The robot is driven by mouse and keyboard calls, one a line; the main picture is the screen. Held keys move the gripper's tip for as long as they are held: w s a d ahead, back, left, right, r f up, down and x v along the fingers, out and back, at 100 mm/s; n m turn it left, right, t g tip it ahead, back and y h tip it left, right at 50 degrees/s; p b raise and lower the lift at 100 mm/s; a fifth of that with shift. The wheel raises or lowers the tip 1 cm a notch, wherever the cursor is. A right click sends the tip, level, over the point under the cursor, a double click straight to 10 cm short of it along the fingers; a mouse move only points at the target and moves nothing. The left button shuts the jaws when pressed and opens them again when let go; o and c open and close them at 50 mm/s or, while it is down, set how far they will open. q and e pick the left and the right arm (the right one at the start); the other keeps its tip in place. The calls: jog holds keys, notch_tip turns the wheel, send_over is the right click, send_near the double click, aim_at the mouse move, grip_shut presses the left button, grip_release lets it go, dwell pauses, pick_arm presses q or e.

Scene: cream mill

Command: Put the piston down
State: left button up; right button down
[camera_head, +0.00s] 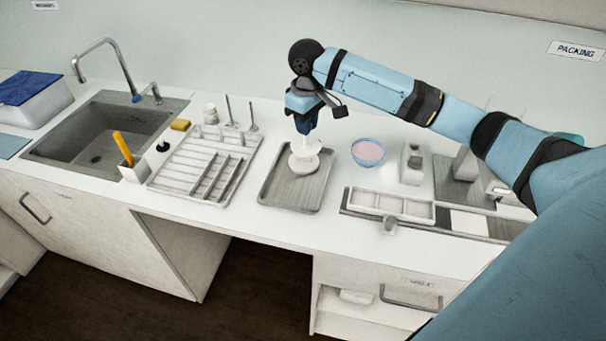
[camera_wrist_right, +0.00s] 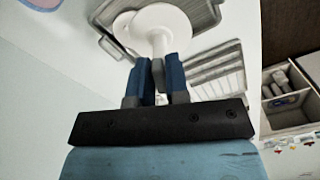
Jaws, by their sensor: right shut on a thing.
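The piston (camera_head: 304,155) is white, with a round disc and a stem. My right gripper (camera_head: 305,128) is shut on its stem from above, over a grey metal tray (camera_head: 280,190). In the right wrist view the stem of the piston (camera_wrist_right: 158,40) is between the blue fingertips of my right gripper (camera_wrist_right: 157,68), and its disc is beyond them over the tray (camera_wrist_right: 202,15). I cannot tell whether the piston touches the tray or is just above it. My left gripper is not in view.
A drying rack (camera_head: 190,170) stands left of the tray, with a sink (camera_head: 100,130) farther left. A bowl of pink cream (camera_head: 368,152) and a grey block (camera_head: 411,165) stand to the right. A divided white tray (camera_head: 390,204) lies near the front. The front part of the grey tray is bare.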

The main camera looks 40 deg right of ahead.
aim_at(305, 145)
notch_tip(305, 145, down, 16)
jog(key=shift+p, duration=0.6)
jog(key=c, duration=1.1)
grip_release()
jog(key=shift+f, duration=0.1)
notch_tip(305, 145, up, 12)
jog(key=shift+r+b, duration=0.15)
jog(key=shift+b, duration=0.35)
jog(key=shift+a, duration=0.1)
